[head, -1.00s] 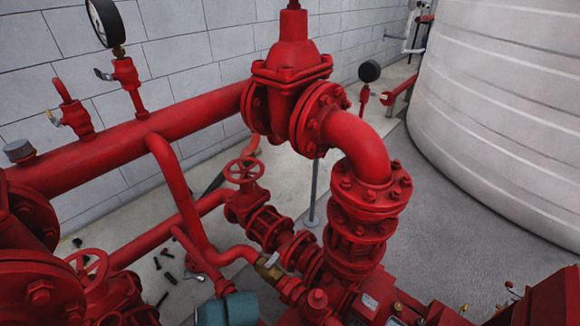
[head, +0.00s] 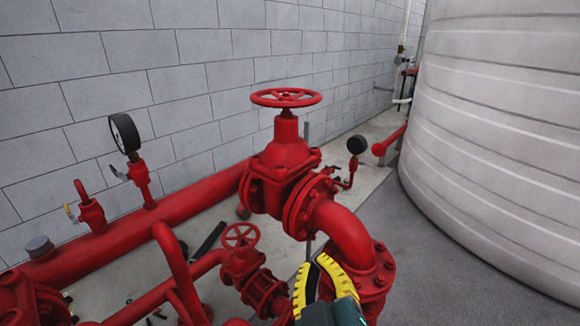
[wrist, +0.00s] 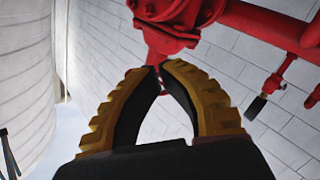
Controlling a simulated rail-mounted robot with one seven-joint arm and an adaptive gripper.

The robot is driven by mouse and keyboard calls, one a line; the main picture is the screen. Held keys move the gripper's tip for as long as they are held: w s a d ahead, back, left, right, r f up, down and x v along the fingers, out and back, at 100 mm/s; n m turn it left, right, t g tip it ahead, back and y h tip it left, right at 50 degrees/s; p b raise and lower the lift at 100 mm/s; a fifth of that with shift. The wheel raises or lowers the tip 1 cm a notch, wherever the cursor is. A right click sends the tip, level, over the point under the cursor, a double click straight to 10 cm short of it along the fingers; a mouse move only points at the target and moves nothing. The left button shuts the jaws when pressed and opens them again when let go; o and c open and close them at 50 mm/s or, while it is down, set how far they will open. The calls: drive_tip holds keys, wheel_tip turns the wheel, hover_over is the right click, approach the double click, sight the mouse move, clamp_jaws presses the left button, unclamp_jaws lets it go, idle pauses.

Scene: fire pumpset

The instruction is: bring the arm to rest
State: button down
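My gripper (head: 318,268) shows at the bottom of the head view, with yellow ribbed fingers and a dark green body. It is in front of the red pipe elbow (head: 345,228), which it partly overlaps in the picture. In the wrist view my gripper (wrist: 158,66) has its two fingers arched toward each other, with the tips close together and nothing visible held between them. Red pipework (wrist: 175,22) appears beyond the tips. Whether the fingers touch it cannot be told. Most of my arm is out of view.
A red gate valve with a handwheel (head: 286,97) stands above the pipe. A smaller handwheel (head: 240,236), pressure gauge (head: 124,133) and black round gauge (head: 357,145) are nearby. A large white tank (head: 500,130) fills the right. Grey floor (head: 450,260) lies clear between.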

drive_tip(key=s+d+r+m+t+h, duration=0.2)
drive_tip(key=s+r+m+t, duration=0.35)
drive_tip(key=s+r, duration=0.65)
wheel_tip(320, 180, up, 40)
drive_tip(key=w+m+p, duration=0.2)
drive_tip(key=p, duration=3.6)
wheel_tip(320, 180, down, 55)
drive_tip(key=b, duration=5.4)
drive_tip(key=shift+r, duration=0.2)
drive_tip(key=shift+w, duration=0.1)
